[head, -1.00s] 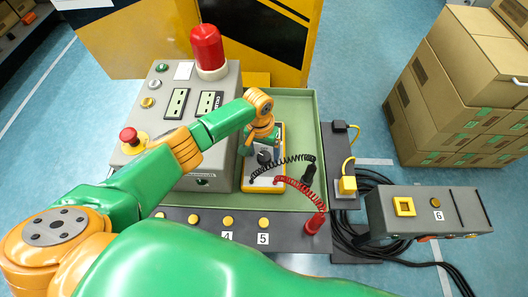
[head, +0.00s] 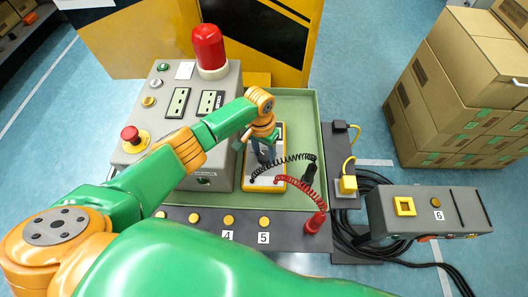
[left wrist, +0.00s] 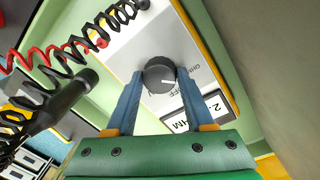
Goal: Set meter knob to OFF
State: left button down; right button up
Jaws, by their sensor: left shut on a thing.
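The meter (head: 280,140) has a pale face and yellow edges and lies in the green tray (head: 309,110). In the left wrist view, its round black knob (left wrist: 158,70) sits between the two blue fingers of my left gripper (left wrist: 158,82), which is shut on it. A white pointer line on the knob points right. Lettering beside the knob includes what looks like OFF, just right of the pointer. The meter's display (left wrist: 203,112) is below right of the knob. In the head view my left gripper (head: 264,156) covers most of the knob. My right gripper is not in view.
Black and red coiled leads (head: 292,180) run from the meter to probes at the right. A grey control box (head: 160,100) with a red beacon stands left of the tray. A grey box (head: 428,212) with cables and stacked cartons (head: 455,90) are at the right.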

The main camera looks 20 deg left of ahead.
aim_at(265, 153)
pick_arm(q)
jog(key=m, duration=0.4)
jog(key=shift+d, duration=0.1)
jog(key=shift+w+m+b, duration=0.1)
jog(key=shift+m+b, duration=0.4)
jog(key=shift+m, duration=2)
jog(key=shift+c, duration=1.4)
grip_release()
jog(key=shift+g, duration=0.3)
jog(key=r, duration=0.7)
jog(key=shift+w, duration=0.25)
jog(key=shift+r, duration=0.1)
